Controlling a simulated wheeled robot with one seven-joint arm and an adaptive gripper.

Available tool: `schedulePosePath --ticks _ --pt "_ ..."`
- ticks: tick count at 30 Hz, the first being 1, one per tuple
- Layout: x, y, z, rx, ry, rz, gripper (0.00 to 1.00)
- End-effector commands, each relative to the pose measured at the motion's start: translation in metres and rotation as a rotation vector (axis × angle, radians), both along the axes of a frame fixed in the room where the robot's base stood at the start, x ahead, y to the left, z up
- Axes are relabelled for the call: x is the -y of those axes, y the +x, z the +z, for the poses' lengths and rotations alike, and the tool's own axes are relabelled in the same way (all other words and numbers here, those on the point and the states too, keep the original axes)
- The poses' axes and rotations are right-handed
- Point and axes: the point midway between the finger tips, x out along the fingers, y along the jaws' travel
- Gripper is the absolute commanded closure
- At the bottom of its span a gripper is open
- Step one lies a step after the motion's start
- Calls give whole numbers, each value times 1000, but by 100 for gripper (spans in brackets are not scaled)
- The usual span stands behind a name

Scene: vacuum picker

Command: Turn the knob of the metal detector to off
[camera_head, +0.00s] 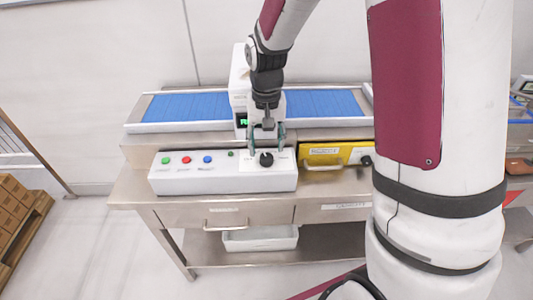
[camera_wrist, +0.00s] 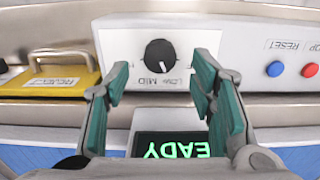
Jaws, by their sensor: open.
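The black knob (camera_head: 266,160) sits on the right part of a white control box (camera_head: 215,183) on the steel bench. In the wrist view, which is upside down, the knob (camera_wrist: 160,55) has a light pointer mark towards the printed MID, with LOW beside it. Any off label is not readable. The white metal detector (camera_head: 238,75) stands behind the box over a blue belt; its green screen (camera_wrist: 172,148) ends in "EADY". My gripper (camera_head: 267,145) is open and empty, pointing down above the knob. In the wrist view its teal fingers (camera_wrist: 160,72) are apart on either side of the knob's line, not touching it.
Green, red and blue buttons (camera_head: 186,160) line the box's left part. A yellow panel with a handle (camera_head: 322,157) and another black knob (camera_head: 366,160) lie just right of the box. A white bin (camera_head: 260,238) is on the lower shelf. My arm hides the bench's right part.

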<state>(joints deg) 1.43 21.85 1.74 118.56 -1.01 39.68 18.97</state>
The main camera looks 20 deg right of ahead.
Motion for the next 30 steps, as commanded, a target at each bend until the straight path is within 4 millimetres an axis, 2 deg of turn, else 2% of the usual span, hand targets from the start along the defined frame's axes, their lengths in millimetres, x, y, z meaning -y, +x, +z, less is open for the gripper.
schedulePosePath --ticks 3,9,20,27,30 --pt "0 -1 -20 -3 0 0 50" --pt "0 0 -39 0 -1 0 50" --pt "0 0 -44 1 0 0 50" --pt "0 0 -44 1 0 0 98" --pt "0 0 -44 1 0 1 98"
